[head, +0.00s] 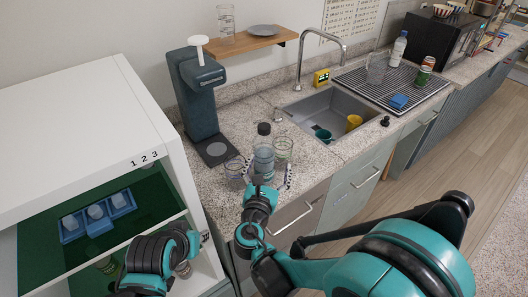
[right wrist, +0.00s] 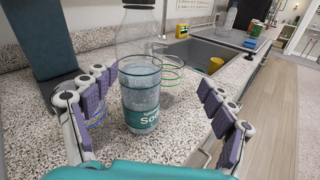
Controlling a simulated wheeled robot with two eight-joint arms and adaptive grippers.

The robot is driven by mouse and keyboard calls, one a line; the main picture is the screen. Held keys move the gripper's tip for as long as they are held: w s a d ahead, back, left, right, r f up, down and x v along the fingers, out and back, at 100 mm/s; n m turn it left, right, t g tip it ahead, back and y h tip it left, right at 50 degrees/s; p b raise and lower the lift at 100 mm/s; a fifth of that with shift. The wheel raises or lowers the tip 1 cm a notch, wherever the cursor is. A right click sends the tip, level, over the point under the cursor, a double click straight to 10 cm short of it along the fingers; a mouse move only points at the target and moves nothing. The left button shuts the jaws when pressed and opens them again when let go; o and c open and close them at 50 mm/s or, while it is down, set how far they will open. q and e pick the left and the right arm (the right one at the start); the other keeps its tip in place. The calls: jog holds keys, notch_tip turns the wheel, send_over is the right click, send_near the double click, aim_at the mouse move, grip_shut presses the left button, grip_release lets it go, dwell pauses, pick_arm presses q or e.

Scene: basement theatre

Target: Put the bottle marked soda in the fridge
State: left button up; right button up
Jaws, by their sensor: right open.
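The soda bottle (head: 264,157) is clear with a dark cap and stands upright on the speckled counter. In the right wrist view the bottle (right wrist: 141,100) shows a teal label reading "Soda", upright between my right fingers. My right gripper (head: 267,178) is open around it, with visible gaps on both sides in the wrist view. The white cabinet with a dark green interior (head: 40,262), apparently the fridge, stands open at the left. My left gripper (head: 203,238) is in front of its shelves; its finger opening is unclear.
Clear glasses (head: 284,148) stand close by the bottle on both sides. A dark teal dispenser (head: 196,95) stands behind left. The sink (head: 320,112) is to the right. A blue crate (head: 98,214) holding several items is inside the cabinet. Counter front right of the bottle is clear.

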aim_at(264, 145)
jog(key=shift+w+a+n+t, duration=0.1)
jog(key=shift+a+n+t, duration=0.3)
jog(key=shift+a+n, duration=0.5)
jog(key=shift+w+a+r, duration=0.15)
jog(key=shift+a, duration=0.2)
jog(key=w, duration=0.2)
jog(key=w+b, duration=0.1)
jog(key=w, duration=0.2)
jog(key=w+d+b, duration=0.1)
jog(key=w, duration=0.1)
jog(key=shift+w+r, duration=0.25)
jog(key=shift+s, duration=0.1)
jog(key=shift+c, duration=0.3)
